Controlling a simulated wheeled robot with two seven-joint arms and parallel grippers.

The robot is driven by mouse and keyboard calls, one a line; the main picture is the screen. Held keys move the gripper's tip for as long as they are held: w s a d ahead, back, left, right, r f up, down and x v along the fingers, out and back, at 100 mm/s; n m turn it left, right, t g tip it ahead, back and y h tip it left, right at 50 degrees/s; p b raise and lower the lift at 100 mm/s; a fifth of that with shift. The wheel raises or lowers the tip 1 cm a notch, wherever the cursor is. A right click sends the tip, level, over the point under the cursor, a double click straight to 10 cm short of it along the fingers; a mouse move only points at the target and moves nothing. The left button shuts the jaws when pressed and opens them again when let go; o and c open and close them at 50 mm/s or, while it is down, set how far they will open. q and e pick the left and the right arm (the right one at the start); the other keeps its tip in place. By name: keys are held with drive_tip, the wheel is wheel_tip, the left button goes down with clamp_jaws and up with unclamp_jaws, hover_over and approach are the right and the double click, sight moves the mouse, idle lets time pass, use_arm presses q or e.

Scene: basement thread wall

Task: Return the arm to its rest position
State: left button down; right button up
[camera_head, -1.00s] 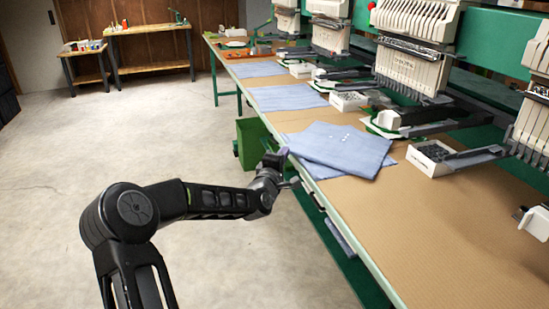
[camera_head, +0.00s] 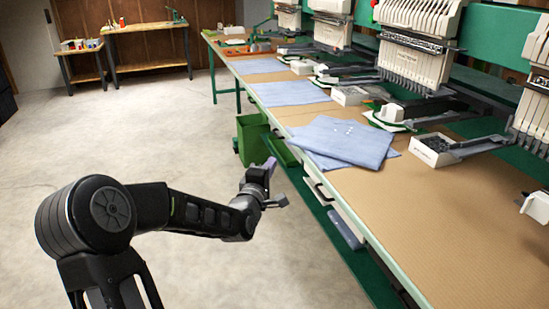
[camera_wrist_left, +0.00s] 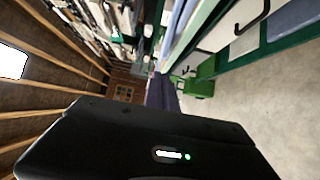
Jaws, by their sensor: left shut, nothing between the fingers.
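My left arm comes in from the lower left in the head view. Its left gripper (camera_head: 268,168) is off the front edge of the long table, over the floor, apart from the table. The gripper's purple-grey fingers are closed together with nothing between them; they also show in the left wrist view (camera_wrist_left: 160,92) past the dark wrist housing. My right arm and gripper are not in view.
The long table (camera_head: 430,215) runs along the right with folded blue cloths (camera_head: 345,140) and embroidery machines (camera_head: 415,60). A green bin (camera_head: 250,138) stands on the floor beside it. Wooden benches (camera_head: 150,45) stand at the back. The floor (camera_head: 130,125) at left is open.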

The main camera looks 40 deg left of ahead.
use_arm(q)
drive_tip(key=shift+s+d, duration=0.1)
drive_tip(key=shift+s, duration=0.2)
idle(0.4)
